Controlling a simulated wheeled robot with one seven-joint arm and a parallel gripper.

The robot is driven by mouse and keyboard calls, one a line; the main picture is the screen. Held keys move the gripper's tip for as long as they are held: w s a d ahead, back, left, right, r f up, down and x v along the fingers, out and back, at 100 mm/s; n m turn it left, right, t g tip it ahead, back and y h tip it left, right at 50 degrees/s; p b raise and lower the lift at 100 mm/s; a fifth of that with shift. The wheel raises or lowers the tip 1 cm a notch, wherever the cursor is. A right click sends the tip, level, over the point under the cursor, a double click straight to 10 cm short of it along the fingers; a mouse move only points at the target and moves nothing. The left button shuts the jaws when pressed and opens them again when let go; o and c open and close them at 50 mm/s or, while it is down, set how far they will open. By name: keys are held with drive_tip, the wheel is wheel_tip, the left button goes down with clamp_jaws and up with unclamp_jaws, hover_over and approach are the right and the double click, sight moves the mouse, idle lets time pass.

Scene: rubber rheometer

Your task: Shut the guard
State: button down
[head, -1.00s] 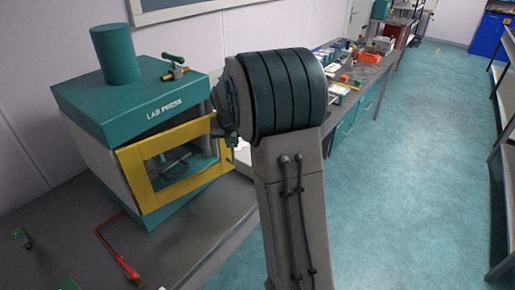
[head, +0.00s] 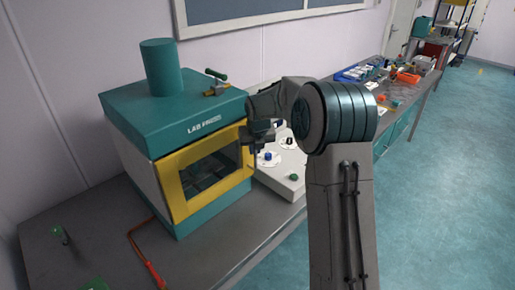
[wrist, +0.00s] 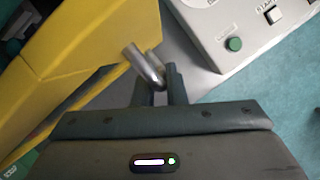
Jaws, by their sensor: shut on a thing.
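The guard (head: 169,189) is a yellow frame with a dark window on the front of the teal-and-grey lab press (head: 150,98). It stands about in line with the press's front face. I cannot tell whether it is fully against it. In the wrist view the yellow guard (wrist: 90,50) fills the upper left, with a silver bar handle (wrist: 143,62) at its edge. My gripper (wrist: 160,84) is shut on this handle. In the head view my gripper (head: 258,140) is at the guard's right edge, partly hidden by my arm.
A white instrument box (head: 285,180) with knobs stands right of the press, close to my gripper. A red-handled tool (head: 153,275) lies on the grey bench (head: 215,255) in front. A cluttered bench (head: 425,85) runs behind on the right. The floor at right is clear.

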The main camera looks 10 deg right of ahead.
drive_tip(key=c, duration=1.6)
unclamp_jaws()
drive_tip(key=shift+w+a+r, duration=0.1)
drive_tip(key=shift+w+r, duration=0.25)
drive_tip(key=shift+c, duration=0.2)
drive_tip(key=shift+o, duration=0.8)
drive_tip(key=shift+w+f, duration=0.15)
drive_tip(key=shift+f, duration=0.1)
drive_tip(key=b+v, duration=0.3)
drive_tip(key=v, duration=1)
drive_tip(key=shift+s+r, duration=0.3)
